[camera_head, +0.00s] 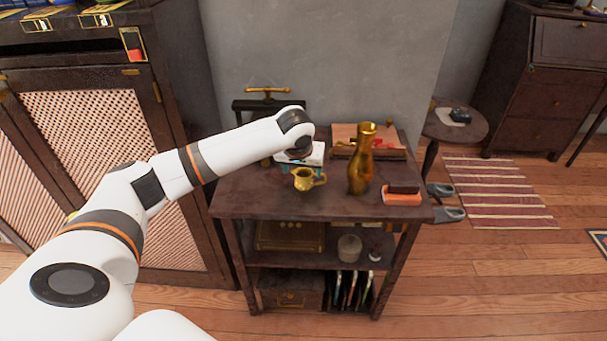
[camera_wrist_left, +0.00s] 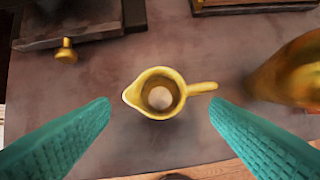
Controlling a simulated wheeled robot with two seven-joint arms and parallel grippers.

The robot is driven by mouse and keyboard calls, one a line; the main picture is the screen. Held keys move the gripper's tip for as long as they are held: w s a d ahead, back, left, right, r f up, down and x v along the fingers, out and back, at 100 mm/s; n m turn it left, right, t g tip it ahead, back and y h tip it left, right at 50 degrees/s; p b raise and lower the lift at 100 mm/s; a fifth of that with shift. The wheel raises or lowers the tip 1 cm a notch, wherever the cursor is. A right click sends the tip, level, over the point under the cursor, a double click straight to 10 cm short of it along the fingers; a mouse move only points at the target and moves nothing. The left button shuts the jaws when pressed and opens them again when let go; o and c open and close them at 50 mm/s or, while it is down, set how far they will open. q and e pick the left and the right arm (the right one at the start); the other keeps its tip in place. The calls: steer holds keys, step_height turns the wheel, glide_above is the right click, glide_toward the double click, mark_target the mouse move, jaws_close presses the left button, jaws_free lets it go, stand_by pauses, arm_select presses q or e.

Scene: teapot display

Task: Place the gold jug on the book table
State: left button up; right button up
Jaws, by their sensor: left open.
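The gold jug (camera_head: 304,180) stands upright on the top of a dark wooden shelved table (camera_head: 270,205), near the front edge. Its handle points right. In the left wrist view the gold jug (camera_wrist_left: 160,92) is seen from above, with its spout to the left and its inside visible. My left gripper (camera_head: 298,163) is just above and behind the jug in the head view, mostly hidden by my own wrist. In the left wrist view my left gripper (camera_wrist_left: 160,106) is open, its teal fingers either side of the jug, not visibly touching it. My right gripper is not in view.
A tall gold vase (camera_head: 361,165) stands close to the right of the jug. An orange-and-dark block (camera_head: 402,195) lies near the right edge. A press with a brass handle (camera_head: 268,93) stands behind. A small round table (camera_head: 470,127) is at the right.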

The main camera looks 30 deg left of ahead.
arm_select(q)
steer(key=v, duration=0.5)
steer(key=shift+r, duration=0.15)
